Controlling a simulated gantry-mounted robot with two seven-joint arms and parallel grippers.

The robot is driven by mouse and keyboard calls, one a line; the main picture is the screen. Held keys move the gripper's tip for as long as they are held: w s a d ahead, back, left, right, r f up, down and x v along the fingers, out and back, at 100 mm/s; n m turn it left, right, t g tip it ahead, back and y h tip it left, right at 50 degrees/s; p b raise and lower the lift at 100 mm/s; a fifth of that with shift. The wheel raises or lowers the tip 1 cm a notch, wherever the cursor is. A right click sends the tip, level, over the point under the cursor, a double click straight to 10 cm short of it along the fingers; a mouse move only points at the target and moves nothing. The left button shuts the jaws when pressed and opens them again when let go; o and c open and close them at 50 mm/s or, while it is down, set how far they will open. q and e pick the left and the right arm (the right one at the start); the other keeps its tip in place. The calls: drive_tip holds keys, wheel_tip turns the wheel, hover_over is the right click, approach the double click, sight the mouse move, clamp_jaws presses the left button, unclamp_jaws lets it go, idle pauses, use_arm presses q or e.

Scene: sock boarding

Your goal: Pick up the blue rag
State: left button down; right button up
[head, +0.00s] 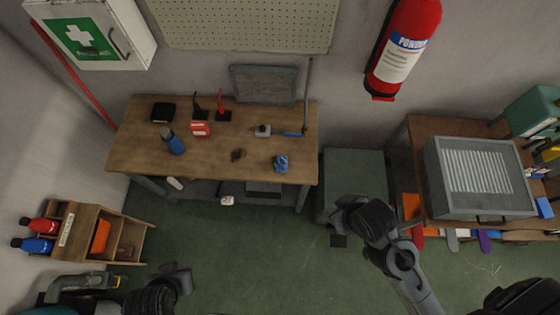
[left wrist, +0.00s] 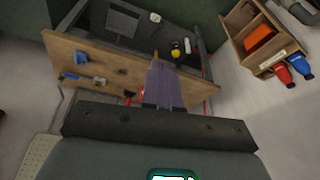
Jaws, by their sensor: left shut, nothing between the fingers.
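The blue rag (head: 281,162) lies crumpled on the right front part of the wooden workbench (head: 200,170). In the left wrist view a small blue patch on the bench (left wrist: 81,57) looks like the rag. My left gripper (left wrist: 163,72) shows in the left wrist view with its fingers together and empty, over the bench and well apart from the rag. In the head view only dark parts of my left arm show at the lower left. My right arm rises from the lower right, to the right of the bench; its fingers cannot be made out.
A blue bottle (head: 172,142), a red box (head: 200,129), a dark lump (head: 238,155) and a blue-handled tool (head: 293,134) stand or lie on the bench. A wooden rack (head: 125,245) is at the left. A grey cabinet (head: 355,178) stands right of the bench.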

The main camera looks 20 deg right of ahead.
idle(0.3)
use_arm(q)
unclamp_jaws()
idle(0.5)
drive_tip(key=shift+w, duration=0.1)
